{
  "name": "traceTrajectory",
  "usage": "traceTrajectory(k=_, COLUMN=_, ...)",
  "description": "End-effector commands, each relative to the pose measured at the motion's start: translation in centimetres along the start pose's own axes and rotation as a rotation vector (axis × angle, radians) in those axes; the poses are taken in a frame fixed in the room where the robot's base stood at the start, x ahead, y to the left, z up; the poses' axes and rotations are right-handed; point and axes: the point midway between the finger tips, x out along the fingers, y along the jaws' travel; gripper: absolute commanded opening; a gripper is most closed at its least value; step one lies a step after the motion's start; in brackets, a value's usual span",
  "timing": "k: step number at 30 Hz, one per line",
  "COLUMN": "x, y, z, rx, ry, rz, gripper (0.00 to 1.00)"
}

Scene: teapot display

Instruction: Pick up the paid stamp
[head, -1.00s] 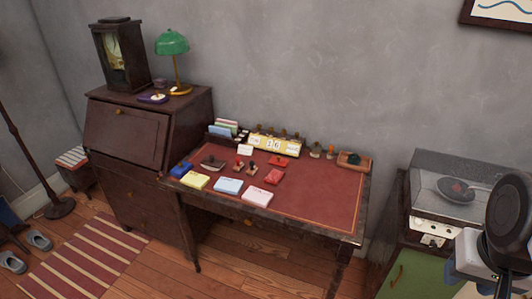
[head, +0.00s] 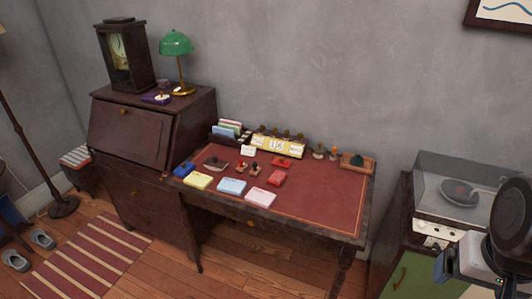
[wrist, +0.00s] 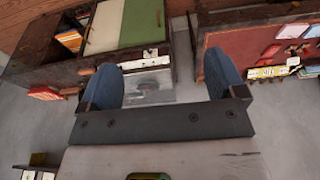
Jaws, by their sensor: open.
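Several small stamps with dark handles (head: 254,168) stand on the red desk top, near its back middle. The lettering is too small to read, so I cannot tell which is the paid stamp. Red ink pads (head: 277,178) lie to their right. My gripper (wrist: 160,62) is open and empty in the wrist view, with its two blue-grey fingers wide apart. In the head view it is at the lower right edge, well to the right of the desk and apart from the stamps.
Yellow, blue and pink paper pads (head: 231,186) lie along the desk's front. A yellow calendar (head: 278,147) and card holder stand at its back. A record player (head: 459,195) on a cabinet is right of the desk. The desk's right half (head: 330,205) is mostly clear.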

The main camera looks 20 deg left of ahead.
Motion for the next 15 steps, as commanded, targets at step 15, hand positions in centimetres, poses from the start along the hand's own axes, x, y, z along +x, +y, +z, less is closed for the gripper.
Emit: traceTrajectory(k=15, x=-0.8, y=-1.8, z=-5.6, rx=-0.105, ry=-0.017, rz=-0.012, gripper=0.89)
